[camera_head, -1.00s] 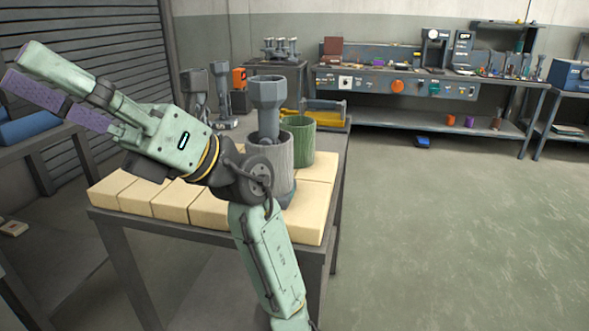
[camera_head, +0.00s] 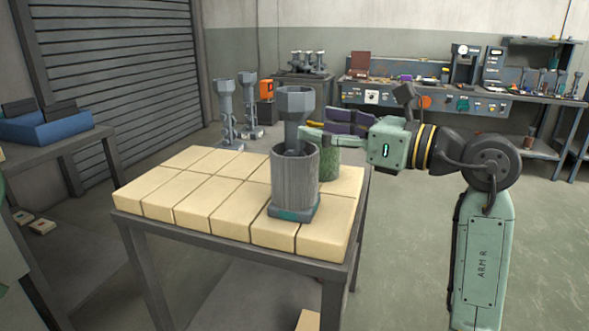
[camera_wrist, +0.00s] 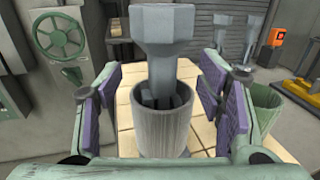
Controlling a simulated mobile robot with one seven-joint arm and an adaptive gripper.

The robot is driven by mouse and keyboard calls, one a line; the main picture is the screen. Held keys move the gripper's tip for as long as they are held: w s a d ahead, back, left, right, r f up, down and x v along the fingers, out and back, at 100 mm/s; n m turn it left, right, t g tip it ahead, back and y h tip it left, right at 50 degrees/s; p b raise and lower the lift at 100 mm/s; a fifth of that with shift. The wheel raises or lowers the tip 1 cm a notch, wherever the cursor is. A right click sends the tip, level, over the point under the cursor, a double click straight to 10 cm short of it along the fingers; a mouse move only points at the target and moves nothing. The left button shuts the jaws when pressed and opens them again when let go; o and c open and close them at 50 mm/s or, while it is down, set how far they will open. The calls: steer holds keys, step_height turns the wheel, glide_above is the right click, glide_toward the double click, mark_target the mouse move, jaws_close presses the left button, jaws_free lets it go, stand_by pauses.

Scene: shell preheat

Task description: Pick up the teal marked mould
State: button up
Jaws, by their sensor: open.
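The teal marked mould (camera_head: 294,185) is a ribbed grey cylinder on a square base with a teal mark, upright on the front right of the table's cream blocks. A grey piece with a wide octagonal head (camera_head: 295,102) stands in it, its head above the rim. My gripper (camera_head: 322,126) is open and empty, level and pointing left, near the mould's rim on the right.
A green mould (camera_head: 329,165) stands close behind the grey one, partly hidden by it and my gripper. The blocks (camera_head: 190,178) to the left are bare. Grey tree-like pieces (camera_head: 224,110) stand beyond the table. A workbench (camera_head: 425,96) lines the back wall.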

mark_target(304, 125)
steer(key=shift+f+p+x, duration=0.15)
steer(key=shift+p+x, duration=0.4)
steer(key=shift+x, duration=1)
steer(key=shift+f+p+x, duration=0.15)
steer(key=shift+p+x, duration=0.4)
steer(key=shift+x, duration=1.05)
steer(key=shift+w+d, duration=0.1)
steer(key=shift+w, duration=0.05)
steer(key=shift+c, duration=0.3)
jaws_close()
